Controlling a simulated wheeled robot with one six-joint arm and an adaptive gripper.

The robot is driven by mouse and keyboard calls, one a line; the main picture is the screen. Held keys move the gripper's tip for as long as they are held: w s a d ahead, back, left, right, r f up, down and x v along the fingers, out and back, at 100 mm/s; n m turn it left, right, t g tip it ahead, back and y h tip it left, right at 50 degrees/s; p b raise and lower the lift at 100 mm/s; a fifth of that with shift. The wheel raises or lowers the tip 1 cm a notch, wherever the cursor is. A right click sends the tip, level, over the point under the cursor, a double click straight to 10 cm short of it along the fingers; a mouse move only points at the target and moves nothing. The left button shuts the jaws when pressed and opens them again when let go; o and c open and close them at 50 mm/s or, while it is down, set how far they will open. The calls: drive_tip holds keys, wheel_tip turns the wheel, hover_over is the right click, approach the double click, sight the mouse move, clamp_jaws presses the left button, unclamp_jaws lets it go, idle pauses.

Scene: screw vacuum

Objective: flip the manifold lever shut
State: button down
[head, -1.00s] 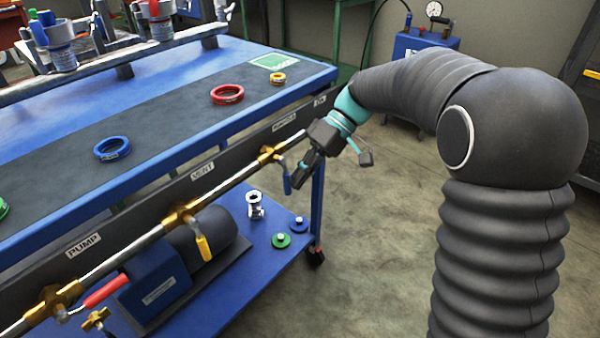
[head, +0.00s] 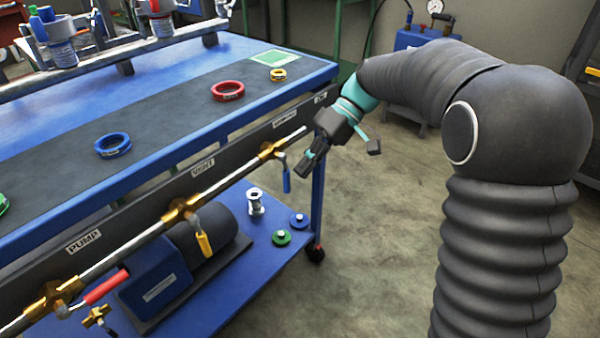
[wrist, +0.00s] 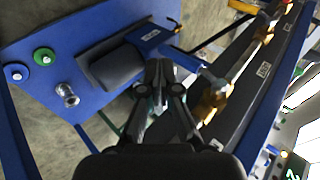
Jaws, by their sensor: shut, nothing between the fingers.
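The manifold lever (head: 287,180) is the blue handle on the brass valve (head: 272,151) nearest the pipe's right end. It hangs down, across the line of the pipe. The label (head: 284,122) above it is too small to read surely. My gripper (head: 305,168) is just right of the lever, with a small gap between them in the head view. Its fingers are together and empty, pointing down and left. In the wrist view my gripper (wrist: 160,72) shows fingertips together, with a brass valve (wrist: 212,97) to their right.
The yellow vent lever (head: 204,244) hangs down. The bench top (head: 170,135) overhangs the pipe. The lower shelf holds a pump (head: 205,232) and small fittings (head: 255,201). Open floor (head: 385,235) lies to the right.

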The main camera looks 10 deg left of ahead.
drive_tip(key=v, duration=0.9)
drive_tip(key=shift+d+r, duration=0.2)
drive_tip(key=shift+r, duration=0.05)
drive_tip(key=shift+w, duration=0.1)
drive_tip(key=s+d+f+m+t+h, duration=0.3)
drive_tip(key=s+d+m+t, duration=0.2)
drive_tip(key=s+d, duration=0.6)
drive_tip(key=s+d+f+m+t+h, duration=0.3)
drive_tip(key=s+d+m+t, duration=0.3)
drive_tip(key=s+d, duration=0.5)
drive_tip(key=shift+s+m+t, duration=0.3)
drive_tip(key=shift+s+t, duration=0.3)
drive_tip(key=shift+t, duration=0.3)
drive_tip(key=shift+d+f, duration=0.1)
